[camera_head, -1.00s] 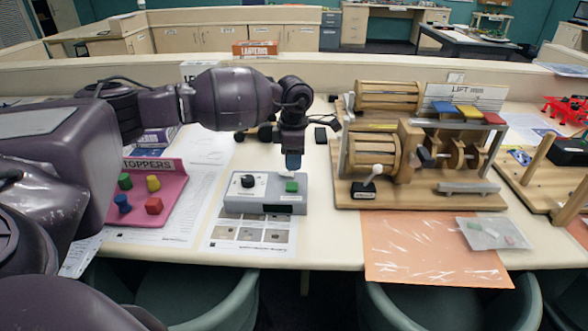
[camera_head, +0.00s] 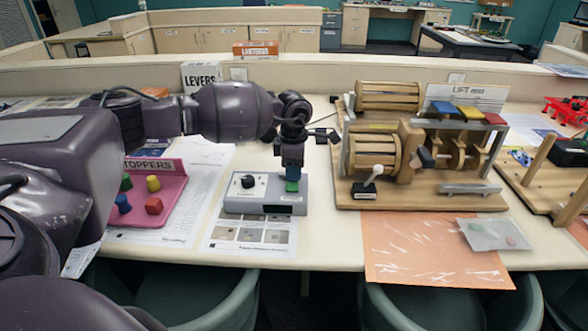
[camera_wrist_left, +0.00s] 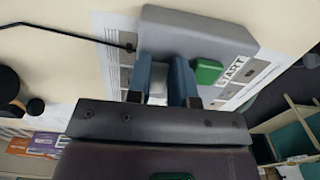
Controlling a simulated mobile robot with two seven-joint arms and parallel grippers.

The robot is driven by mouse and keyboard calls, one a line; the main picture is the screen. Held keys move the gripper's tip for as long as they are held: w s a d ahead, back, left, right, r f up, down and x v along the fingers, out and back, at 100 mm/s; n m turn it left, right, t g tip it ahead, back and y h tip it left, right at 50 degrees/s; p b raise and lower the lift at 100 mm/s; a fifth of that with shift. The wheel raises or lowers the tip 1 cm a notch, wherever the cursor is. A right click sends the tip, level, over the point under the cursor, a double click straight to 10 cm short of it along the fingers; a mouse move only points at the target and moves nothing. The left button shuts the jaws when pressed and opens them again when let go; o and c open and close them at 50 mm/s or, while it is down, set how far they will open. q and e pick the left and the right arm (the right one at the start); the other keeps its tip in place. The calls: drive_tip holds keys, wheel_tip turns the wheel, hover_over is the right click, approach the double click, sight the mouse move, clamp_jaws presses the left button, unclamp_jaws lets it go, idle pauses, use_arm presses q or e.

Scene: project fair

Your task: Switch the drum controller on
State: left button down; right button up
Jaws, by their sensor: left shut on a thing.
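The drum controller (camera_head: 265,206) is a grey box on the table, with a black knob (camera_head: 247,181) on its white left half and a green button (camera_head: 291,186) on its right. My left gripper (camera_head: 292,173) points down at the box just behind the green button. In the left wrist view, the blue fingers of the left gripper (camera_wrist_left: 162,72) are at the controller (camera_wrist_left: 200,28), beside the green button (camera_wrist_left: 207,71) labelled START. They are shut on a small white part between them, mostly hidden by the fingers. My right gripper is not in view.
A wooden lift model (camera_head: 420,195) with drums stands right of the controller. A pink stopper tray (camera_head: 160,185) with coloured pegs is at the left. An orange sheet (camera_head: 400,250) and a clear bag (camera_head: 490,235) lie in front. A printed sheet (camera_head: 225,240) lies under the controller.

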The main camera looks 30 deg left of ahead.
use_arm(q)
drive_tip(key=h, duration=0.1)
drive_tip(key=t, duration=0.1)
drive_tip(key=h, duration=0.1)
drive_tip(key=shift+s+a+r+h, duration=0.1)
drive_tip(key=shift+s+a+h, duration=0.15)
drive_tip(key=shift+a+h, duration=0.05)
drive_tip(key=shift+a+r+t+h, duration=0.1)
drive_tip(key=shift+r+t+h, duration=0.1)
drive_tip(key=shift+t+h, duration=0.5)
drive_tip(key=c, duration=1.3)
unclamp_jaws()
drive_tip(key=shift+r, duration=0.1)
drive_tip(key=v, duration=1)
drive_tip(key=shift+s+a+r, duration=0.15)
drive_tip(key=shift+r, duration=0.15)
